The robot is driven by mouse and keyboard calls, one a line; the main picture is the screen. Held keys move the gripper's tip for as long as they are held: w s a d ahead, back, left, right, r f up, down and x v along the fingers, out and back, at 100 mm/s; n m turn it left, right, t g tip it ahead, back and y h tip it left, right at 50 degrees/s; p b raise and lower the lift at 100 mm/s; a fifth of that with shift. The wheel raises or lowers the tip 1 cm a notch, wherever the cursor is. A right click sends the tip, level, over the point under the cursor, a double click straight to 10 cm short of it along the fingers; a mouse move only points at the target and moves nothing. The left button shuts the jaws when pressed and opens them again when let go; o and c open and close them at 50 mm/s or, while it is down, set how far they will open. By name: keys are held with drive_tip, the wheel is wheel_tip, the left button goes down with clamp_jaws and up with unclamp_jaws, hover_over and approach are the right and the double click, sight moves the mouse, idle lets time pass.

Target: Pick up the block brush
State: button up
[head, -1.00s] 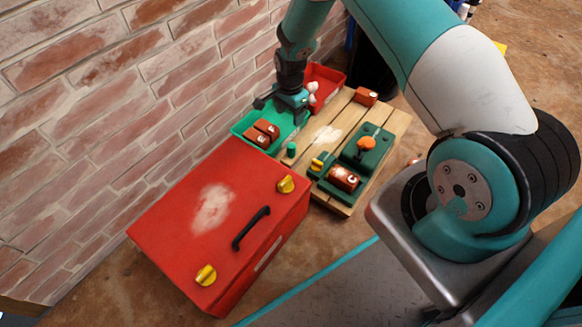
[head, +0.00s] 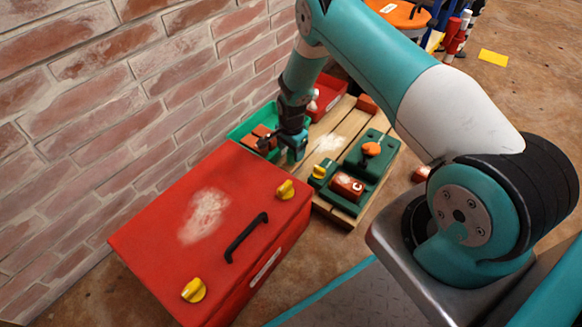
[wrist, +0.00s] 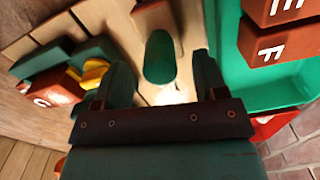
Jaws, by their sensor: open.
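My gripper (head: 282,152) is open and low over the wooden pallet, beside the green tray. In the wrist view its two dark green fingers stand apart around a green, round-ended upright piece (wrist: 160,57), with nothing clamped. This piece may be the block brush; I see no bristles, so I cannot tell. My gripper hides it in the head view. The wooden pallet (head: 328,123) has a pale dusty patch near its middle.
A red box (head: 165,225) with a black handle and yellow knobs stands in front. Green fixtures (head: 345,190) with a red C block are at the right. A brick wall (head: 110,100) borders the left.

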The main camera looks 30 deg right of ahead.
sight(291, 157)
wheel_tip(291, 157, down, 4)
drive_tip(key=shift+r+b, duration=0.1)
drive_tip(key=shift+b, duration=0.95)
drive_tip(key=c, duration=1.1)
drive_tip(key=shift+o, duration=0.2)
drive_tip(key=shift+r, duration=0.15)
wheel_tip(291, 157, up, 20)
drive_tip(key=p, duration=1)
